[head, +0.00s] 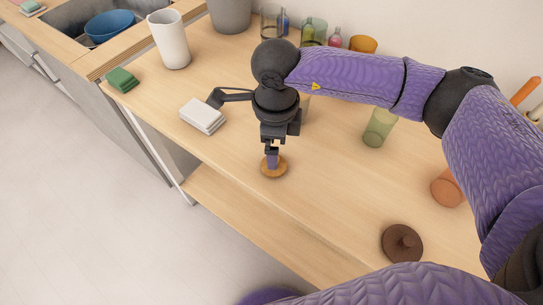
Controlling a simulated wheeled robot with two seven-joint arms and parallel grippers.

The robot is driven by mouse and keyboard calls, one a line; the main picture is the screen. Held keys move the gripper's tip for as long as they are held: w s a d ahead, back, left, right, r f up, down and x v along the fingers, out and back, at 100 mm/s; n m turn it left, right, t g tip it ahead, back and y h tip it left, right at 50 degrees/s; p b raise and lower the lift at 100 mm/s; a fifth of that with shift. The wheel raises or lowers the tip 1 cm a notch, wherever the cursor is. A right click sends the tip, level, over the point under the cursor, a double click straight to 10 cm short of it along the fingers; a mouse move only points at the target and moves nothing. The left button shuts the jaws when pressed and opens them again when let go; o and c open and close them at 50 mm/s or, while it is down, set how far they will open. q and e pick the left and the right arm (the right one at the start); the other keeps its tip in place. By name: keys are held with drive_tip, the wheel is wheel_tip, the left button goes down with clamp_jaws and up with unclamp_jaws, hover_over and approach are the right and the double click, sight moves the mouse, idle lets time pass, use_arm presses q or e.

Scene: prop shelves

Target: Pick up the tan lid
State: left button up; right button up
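The tan lid (265,173) is a small round orange-brown disc lying on the wooden counter, near its front edge. My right gripper (272,160) points straight down over the lid's middle, with its fingertips at or just above the top of it. The fingers are seen in line and cover the lid's centre, so I cannot tell whether they are open, shut, or around a knob. My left gripper is not in view.
A dark brown lid with a knob (402,243) lies to the right on the counter (335,205). A white block (202,116) is left of my gripper. A green glass (379,128) and a terracotta cup (447,188) stand to the right. A white vase (169,40) stands back left.

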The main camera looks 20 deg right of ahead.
wheel_tip(320, 180, down, 6)
drive_tip(key=shift+a+f+b, duration=0.1)
drive_tip(key=shift+a+b, duration=0.05)
drive_tip(key=shift+b, duration=0.55)
drive_tip(key=c, duration=1.1)
